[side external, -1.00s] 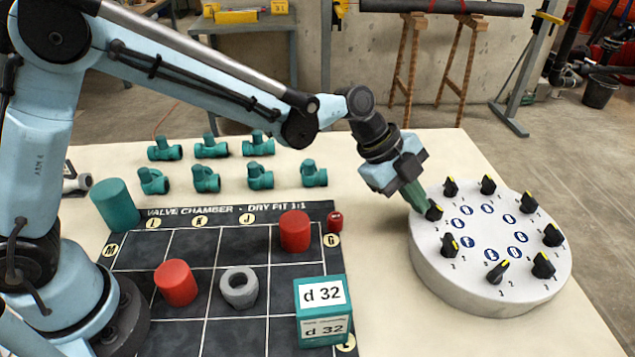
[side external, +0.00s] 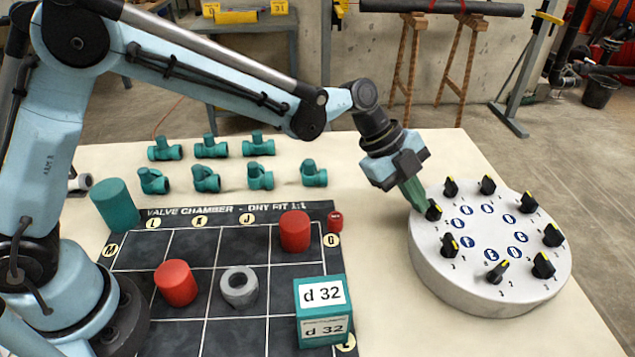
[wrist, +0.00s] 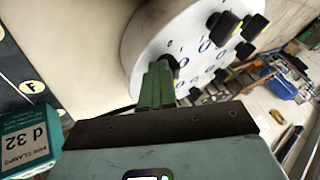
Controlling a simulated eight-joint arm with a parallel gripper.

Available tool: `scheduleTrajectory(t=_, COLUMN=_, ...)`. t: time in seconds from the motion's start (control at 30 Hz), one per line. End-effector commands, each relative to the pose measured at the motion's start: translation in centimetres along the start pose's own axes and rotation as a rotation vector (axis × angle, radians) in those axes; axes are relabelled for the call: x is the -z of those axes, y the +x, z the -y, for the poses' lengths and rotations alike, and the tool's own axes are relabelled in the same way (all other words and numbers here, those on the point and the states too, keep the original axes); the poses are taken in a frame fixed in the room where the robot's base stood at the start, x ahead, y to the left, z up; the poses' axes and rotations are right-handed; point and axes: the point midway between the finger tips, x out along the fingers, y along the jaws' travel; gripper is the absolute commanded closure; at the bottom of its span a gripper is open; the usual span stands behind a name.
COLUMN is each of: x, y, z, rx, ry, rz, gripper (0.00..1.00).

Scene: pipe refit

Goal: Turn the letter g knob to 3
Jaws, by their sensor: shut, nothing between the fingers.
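A round grey-white disc (side external: 440,276) stands on the table at the right, with several black knobs with yellow marks around its rim and blue letter badges inside them. The letters are too small to read, so I cannot tell which knob is g. My gripper (side external: 420,209) is shut, its green fingers tilted down at the left-hand knob (side external: 434,211). The fingertips look to be touching or right beside that knob. In the wrist view, the shut fingers (wrist: 157,86) reach to the disc's edge (wrist: 135,60) and partly hide the knob there.
A black grid board (side external: 180,328) carries red cylinders (side external: 295,231), a grey ring (side external: 239,288) and a teal box marked d 32 (side external: 323,311). Several teal valve fittings (side external: 260,177) stand behind it. The table between board and disc is clear.

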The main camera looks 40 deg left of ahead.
Motion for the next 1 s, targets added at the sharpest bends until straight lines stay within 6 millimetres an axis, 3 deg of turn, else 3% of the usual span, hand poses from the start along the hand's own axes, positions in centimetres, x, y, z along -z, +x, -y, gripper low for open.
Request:
scheduleTrajectory(t=0.03, x=-0.63, y=0.07, z=1.05, rx=0.040, ry=-0.006, rz=0.016, gripper=1.00)
scheduleTrajectory(t=1.0, x=-0.26, y=0.16, z=1.00, rx=0.040, ry=-0.008, rz=0.014, gripper=1.00)
